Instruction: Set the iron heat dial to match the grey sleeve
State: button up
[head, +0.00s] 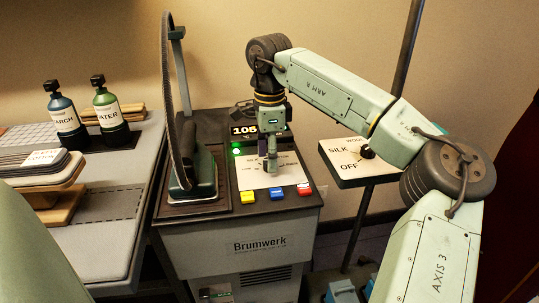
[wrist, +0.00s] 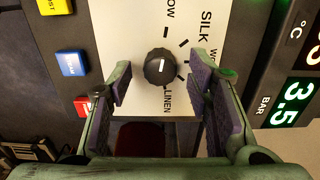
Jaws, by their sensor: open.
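The iron heat dial (wrist: 158,67) is a black round knob on a white plate (wrist: 135,20) marked LOW, SILK, WOOL (partly hidden) and LINEN. In the head view my gripper (head: 268,160) points down over the station's plate (head: 285,174) and hides the dial. A grey sleeve (head: 28,162) with a white label lies on a stack at left; its label is hard to read.
The iron (head: 196,172) stands left of the plate. Yellow (head: 248,197), blue (head: 277,195) and red (head: 304,189) buttons line the front. A display (head: 243,130) shows 105. Bottles (head: 66,118) stand on the left table.

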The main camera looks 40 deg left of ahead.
jog(key=shift+f, duration=0.35)
jog(key=shift+c, duration=0.3)
grip_shut()
